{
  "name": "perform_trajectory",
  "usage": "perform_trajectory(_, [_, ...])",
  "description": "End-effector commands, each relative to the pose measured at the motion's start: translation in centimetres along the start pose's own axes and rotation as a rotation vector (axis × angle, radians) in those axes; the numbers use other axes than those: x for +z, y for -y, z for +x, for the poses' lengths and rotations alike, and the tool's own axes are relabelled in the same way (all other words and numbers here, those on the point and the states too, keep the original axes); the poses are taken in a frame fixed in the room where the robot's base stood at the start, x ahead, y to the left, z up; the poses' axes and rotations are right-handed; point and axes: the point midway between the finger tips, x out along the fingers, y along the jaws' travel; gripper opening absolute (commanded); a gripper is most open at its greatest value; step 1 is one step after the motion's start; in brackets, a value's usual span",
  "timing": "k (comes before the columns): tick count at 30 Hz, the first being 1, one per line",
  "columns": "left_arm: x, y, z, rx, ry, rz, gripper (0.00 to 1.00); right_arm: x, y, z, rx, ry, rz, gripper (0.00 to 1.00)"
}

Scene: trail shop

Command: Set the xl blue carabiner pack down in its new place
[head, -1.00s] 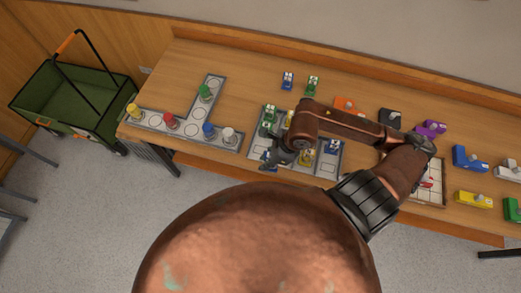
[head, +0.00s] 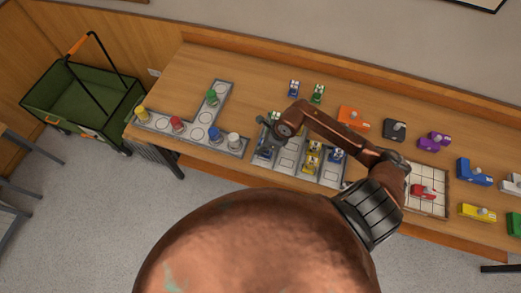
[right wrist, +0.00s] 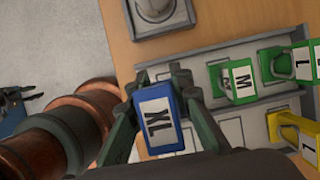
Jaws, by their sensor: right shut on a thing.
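The blue carabiner pack with the XL label (right wrist: 158,122) is between the fingers of my right gripper (right wrist: 158,92), which is shut on it. In the head view the blue pack (head: 264,152) shows below my right gripper (head: 272,137), at the left side of the grey tray (head: 287,166) with pale cells. I cannot tell whether the pack touches the tray. In the right wrist view a green M pack (right wrist: 232,82), a green L pack (right wrist: 282,66) and a yellow pack (right wrist: 285,127) sit beside it. My left gripper is not in view.
A grey board (head: 187,134) with coloured pegs lies left of the tray. A blue pack (head: 293,88) and a green pack (head: 317,93) stand behind it. To the right are coloured blocks and a gridded board (head: 428,204). A green cart (head: 80,110) stands left of the table.

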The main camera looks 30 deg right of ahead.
Motion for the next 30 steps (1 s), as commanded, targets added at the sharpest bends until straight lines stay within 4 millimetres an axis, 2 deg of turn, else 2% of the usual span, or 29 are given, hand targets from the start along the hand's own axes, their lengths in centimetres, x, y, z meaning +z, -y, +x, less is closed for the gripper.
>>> perform_trajectory(5, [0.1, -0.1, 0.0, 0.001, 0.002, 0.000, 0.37, 0.1, 0.5, 0.9, 0.001, 0.002, 0.001, 0.00])
perform_trajectory(12, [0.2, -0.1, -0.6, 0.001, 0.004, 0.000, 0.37, -1.0, 0.6, 3.7, 0.002, 0.001, 0.002, 0.00])
perform_trajectory(21, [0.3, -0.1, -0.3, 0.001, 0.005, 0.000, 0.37, -1.2, 0.6, 4.0, 0.000, 0.000, -0.001, 0.00])
perform_trajectory(22, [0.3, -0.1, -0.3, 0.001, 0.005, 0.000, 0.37, -1.2, 0.6, 4.0, 0.000, 0.000, -0.001, 0.20])
perform_trajectory(30, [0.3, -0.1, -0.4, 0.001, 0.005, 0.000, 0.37, -1.2, 0.6, 3.9, 0.000, 0.000, 0.000, 0.37])
